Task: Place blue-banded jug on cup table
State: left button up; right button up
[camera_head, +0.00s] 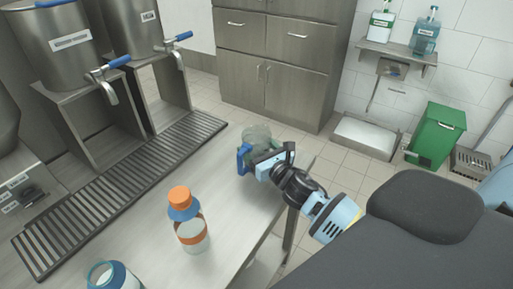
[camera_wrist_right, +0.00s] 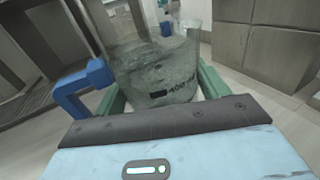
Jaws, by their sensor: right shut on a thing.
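A clear jug (camera_head: 257,135) with a blue handle is at the far right end of the steel table (camera_head: 142,215). I take it for the blue-banded jug, but only its blue handle shows clearly, not a band. My right gripper (camera_head: 268,163) is shut on the jug from the near right side. In the right wrist view the jug (camera_wrist_right: 155,75) stands between the green fingers, with dark volume marks on its wall and the blue handle to the left. It looks roughly upright and empty. I cannot tell whether its base touches the table. My left gripper is not in view.
An orange-capped bottle (camera_head: 190,228) and a blue-rimmed container (camera_head: 112,275) stand on the near part of the table. A slotted drain grate (camera_head: 110,185) runs along its left side, below steel urns (camera_head: 70,45) with blue-handled taps. The tabletop between bottle and jug is clear.

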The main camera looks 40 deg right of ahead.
jog(key=shift+f, duration=0.2)
jog(key=o, duration=1.3)
jog(key=shift+r, duration=0.1)
jog(key=shift+r, duration=0.15)
jog(key=s, duration=1)
jog(key=shift+s+a+b, duration=0.1)
jog(key=shift+s+b, duration=0.3)
jog(key=shift+s, duration=0.6)
